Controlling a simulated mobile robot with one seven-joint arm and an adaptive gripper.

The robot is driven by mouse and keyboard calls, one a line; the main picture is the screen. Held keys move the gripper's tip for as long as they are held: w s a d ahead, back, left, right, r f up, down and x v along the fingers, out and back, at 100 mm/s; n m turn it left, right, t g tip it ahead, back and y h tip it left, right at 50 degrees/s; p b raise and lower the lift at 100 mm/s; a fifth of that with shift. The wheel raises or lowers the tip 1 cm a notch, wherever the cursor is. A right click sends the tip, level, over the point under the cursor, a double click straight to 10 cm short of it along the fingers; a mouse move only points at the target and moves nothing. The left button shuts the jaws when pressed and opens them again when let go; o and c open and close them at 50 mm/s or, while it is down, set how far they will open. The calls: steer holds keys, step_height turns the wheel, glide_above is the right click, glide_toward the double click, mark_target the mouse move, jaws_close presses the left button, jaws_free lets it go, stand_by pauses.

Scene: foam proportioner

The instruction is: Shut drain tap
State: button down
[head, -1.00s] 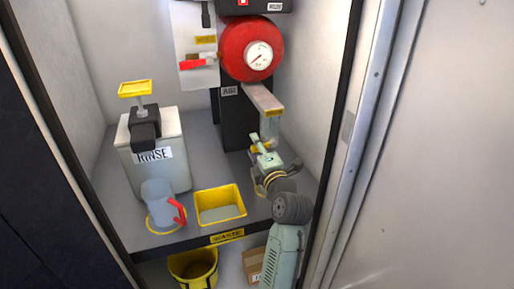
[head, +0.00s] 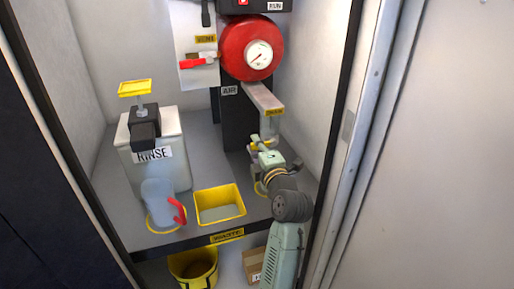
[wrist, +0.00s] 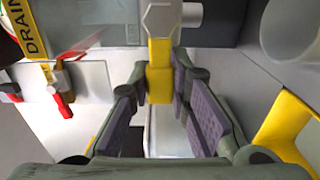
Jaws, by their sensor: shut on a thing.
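The drain tap has a pale valve body (wrist: 160,20) and a yellow handle (wrist: 159,72), seen at the top middle of the wrist view. My gripper (wrist: 160,85) has its two purple-padded fingers on either side of the yellow handle, shut on it near the tips. In the head view my gripper (head: 264,147) is at the tap below the grey bracket with the yellow DRAIN label (head: 274,112). There the fingers and arm hide most of the tap, so the handle's angle is hard to tell.
A red gauge vessel (head: 251,48) stands above the bracket. A red-handled valve (head: 197,63) is on the left panel. The RINSE tank (head: 155,170), clear jug (head: 160,200) and yellow tray (head: 219,204) stand on the shelf to the left. The cabinet's right wall is close to my arm.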

steer(key=c, duration=1.5)
jaws_free()
steer(key=v, duration=1.2)
steer(key=shift+r, duration=0.1)
